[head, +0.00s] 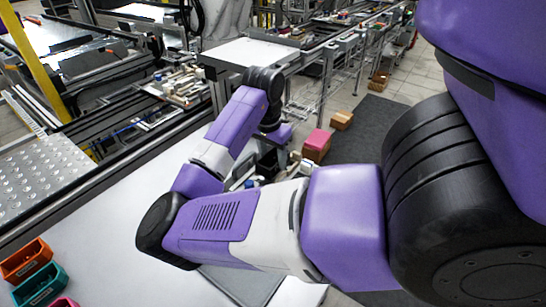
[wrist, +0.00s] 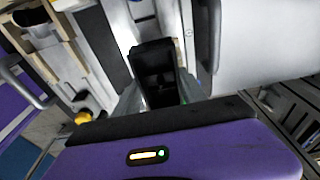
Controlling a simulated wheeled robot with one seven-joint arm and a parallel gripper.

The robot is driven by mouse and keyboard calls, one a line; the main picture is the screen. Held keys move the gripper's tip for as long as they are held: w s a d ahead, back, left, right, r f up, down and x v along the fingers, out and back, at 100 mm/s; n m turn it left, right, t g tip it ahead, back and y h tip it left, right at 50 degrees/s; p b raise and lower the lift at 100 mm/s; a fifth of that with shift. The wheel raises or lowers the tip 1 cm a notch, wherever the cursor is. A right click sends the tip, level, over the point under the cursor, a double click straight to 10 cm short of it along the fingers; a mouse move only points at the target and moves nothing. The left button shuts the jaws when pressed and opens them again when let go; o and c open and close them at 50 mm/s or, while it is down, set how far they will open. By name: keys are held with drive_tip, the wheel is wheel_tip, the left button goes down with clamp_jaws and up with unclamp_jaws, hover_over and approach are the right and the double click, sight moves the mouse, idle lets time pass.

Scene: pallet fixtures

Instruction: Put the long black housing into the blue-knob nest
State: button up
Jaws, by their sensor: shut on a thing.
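The long black housing (wrist: 155,62) is upright in the wrist view, between the grey fingers of my gripper (wrist: 158,92), which is shut on it. Its lower end is dark and partly hidden by the gripper body. In the head view my arm hides most of the gripper and the housing. Small fixture parts, one with a bluish spot (head: 250,183), show beside the arm there. I cannot make out the blue-knob nest clearly. A yellow knob (wrist: 83,117) shows at the left in the wrist view, beside a beige and grey fixture (wrist: 62,62).
An orange bin (head: 25,259) and a teal bin (head: 40,284) stand at the lower left of the pale table (head: 120,220). A pink-topped box (head: 316,142) is on the floor beyond the arm. Conveyor frames stand behind. The table's middle left is clear.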

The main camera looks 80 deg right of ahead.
drive_tip(key=shift+f+b, duration=0.45)
drive_tip(key=shift+f, duration=0.5)
drive_tip(key=o, duration=1.6)
drive_tip(key=shift+c, duration=0.2)
drive_tip(key=shift+r, duration=0.15)
drive_tip(key=r, duration=0.5)
drive_tip(key=a+r, duration=0.1)
drive_tip(key=r, duration=0.1)
drive_tip(key=shift+w+r, duration=0.3)
